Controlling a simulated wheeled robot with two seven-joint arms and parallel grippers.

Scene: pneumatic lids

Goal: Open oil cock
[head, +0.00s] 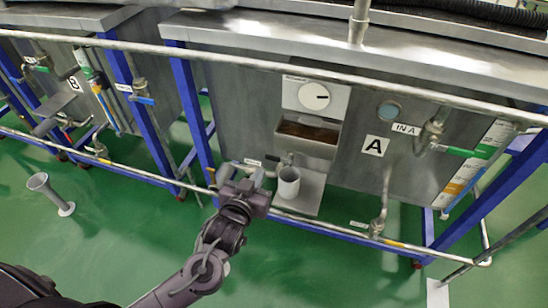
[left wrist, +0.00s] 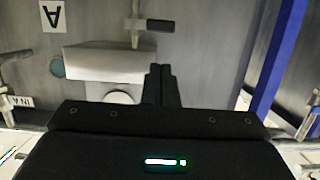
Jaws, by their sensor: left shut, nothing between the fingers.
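The oil cock (head: 288,159) is a small metal tap below the hopper on panel A, with a short dark handle sideways. In the left wrist view, which is upside down, the cock (left wrist: 135,22) hangs near the top with its dark handle (left wrist: 160,26) to the right. My left gripper (head: 257,180) is beside the white cup, left of and below the cock in the head view. Its fingers (left wrist: 161,85) are shut and empty, and appear apart from the handle. My right gripper is not in view.
A white cup (head: 288,182) stands on a metal shelf (head: 309,192) below the cock. A hopper (head: 307,140) and a dial (head: 313,96) are above. A long horizontal rail (head: 330,231) crosses in front.

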